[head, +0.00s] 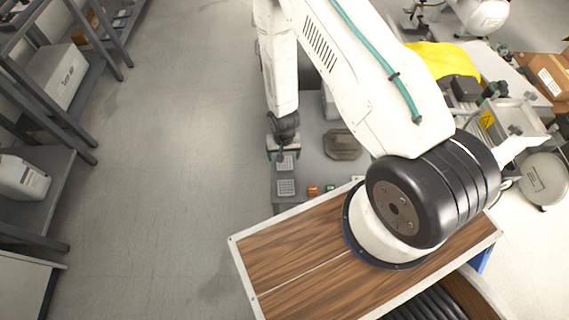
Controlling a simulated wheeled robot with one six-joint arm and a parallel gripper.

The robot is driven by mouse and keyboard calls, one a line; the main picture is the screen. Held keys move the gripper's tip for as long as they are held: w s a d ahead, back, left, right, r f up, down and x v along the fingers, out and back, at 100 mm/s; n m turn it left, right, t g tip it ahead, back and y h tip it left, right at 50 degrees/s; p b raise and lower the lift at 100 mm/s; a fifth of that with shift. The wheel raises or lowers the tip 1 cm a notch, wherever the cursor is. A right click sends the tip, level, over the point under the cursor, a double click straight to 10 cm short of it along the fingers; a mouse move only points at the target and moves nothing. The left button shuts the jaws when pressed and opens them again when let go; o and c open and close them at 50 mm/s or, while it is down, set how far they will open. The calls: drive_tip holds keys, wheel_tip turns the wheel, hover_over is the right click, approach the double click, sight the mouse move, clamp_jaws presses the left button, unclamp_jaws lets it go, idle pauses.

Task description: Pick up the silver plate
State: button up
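A grey-brown metallic plate (343,145) with cut corners and a raised rim lies on the grey table. It is the only plate-like dish I see, and its colour is duller than bright silver. My gripper (283,156) hangs over the table's left part, to the left of the plate and apart from it. Its two fingers look spread, with nothing visible held between them. My arm hides part of the table to the right of the plate.
Two small pale gridded pieces (286,187) lie on the grey table (312,160) below my gripper, near an orange item (313,190). Shelving (88,70) stands at left. A cluttered bench with yellow cloth (440,62) is at right. The left floor is clear.

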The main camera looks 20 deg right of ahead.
sight(284, 162)
wheel_tip(284, 162, down, 4)
drive_tip(key=shift+r, duration=0.2)
drive_tip(key=c, duration=1.2)
drive_tip(key=shift+o, duration=0.2)
drive_tip(key=shift+r, duration=0.2)
